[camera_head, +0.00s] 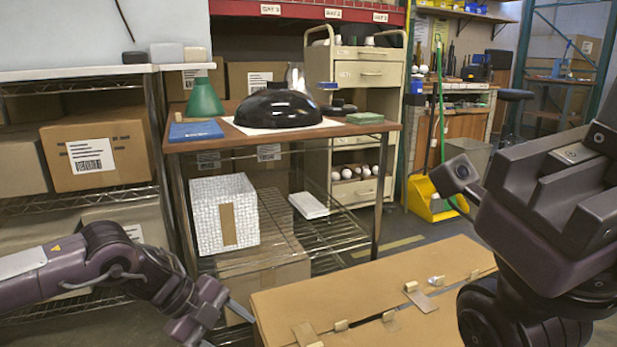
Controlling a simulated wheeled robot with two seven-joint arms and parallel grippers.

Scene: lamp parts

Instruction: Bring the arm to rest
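A glossy black dome (278,107), which looks like a lamp shade, rests on a white sheet (236,124) on the brown table (345,131). A green cone-shaped part (204,99) stands to its left. Dark rounded pieces (338,107) lie to its right. My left gripper (228,325) is low at the bottom left, in front of the lower shelf and beside the cardboard box. Its thin fingers appear spread with nothing between them. My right gripper (555,195) is raised close to the camera at the right. Its finger opening is not clear, and I see no object held.
A large cardboard box (375,285) fills the bottom middle. A blue flat item (196,131) and a green block (364,118) lie on the table. A white patterned box (224,212) sits below. Shelving (75,200) stands left; a yellow bucket (432,200) stands right.

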